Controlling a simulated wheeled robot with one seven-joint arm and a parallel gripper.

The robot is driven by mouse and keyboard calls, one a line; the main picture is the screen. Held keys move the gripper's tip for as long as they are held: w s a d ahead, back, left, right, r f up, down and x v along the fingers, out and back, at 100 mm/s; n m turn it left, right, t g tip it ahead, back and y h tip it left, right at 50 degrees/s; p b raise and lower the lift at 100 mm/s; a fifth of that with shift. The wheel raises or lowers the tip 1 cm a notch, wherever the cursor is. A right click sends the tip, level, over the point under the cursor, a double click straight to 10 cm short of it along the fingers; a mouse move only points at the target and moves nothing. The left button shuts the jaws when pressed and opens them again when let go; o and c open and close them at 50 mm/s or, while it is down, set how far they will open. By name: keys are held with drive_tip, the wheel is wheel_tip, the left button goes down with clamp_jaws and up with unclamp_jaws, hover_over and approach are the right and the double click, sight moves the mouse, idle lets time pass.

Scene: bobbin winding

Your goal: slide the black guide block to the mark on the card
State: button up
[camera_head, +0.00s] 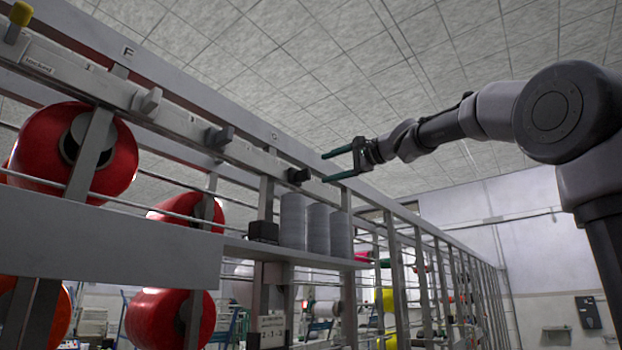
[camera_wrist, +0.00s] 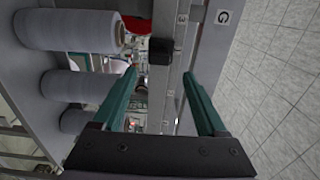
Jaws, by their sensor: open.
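The black guide block (camera_head: 298,176) sits on the long grey rail, right of a dark grey block (camera_head: 219,137) and a lighter grey block (camera_head: 150,100). My gripper (camera_head: 324,167) is open and empty, just right of the black block, its two green fingers pointing at the rail. In the wrist view the black block (camera_wrist: 160,51) lies just beyond and between the open fingertips (camera_wrist: 159,75); I see no contact. A white card (camera_head: 271,330) with small print hangs below the shelf; I cannot read it surely.
Grey yarn cones (camera_head: 317,228) and a dark box (camera_head: 263,231) stand on the shelf (camera_head: 240,247) below the rail. Large red bobbins (camera_head: 75,155) hang at the left. A yellow-capped knob (camera_head: 20,14) is at the rail's left end. Letters mark the upper beam (camera_wrist: 215,45).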

sight(310, 174)
drive_tip(key=x, duration=0.9)
drive_tip(key=shift+w+a, duration=0.1)
clamp_jaws()
drive_tip(key=shift+f, duration=0.1)
idle(1.0)
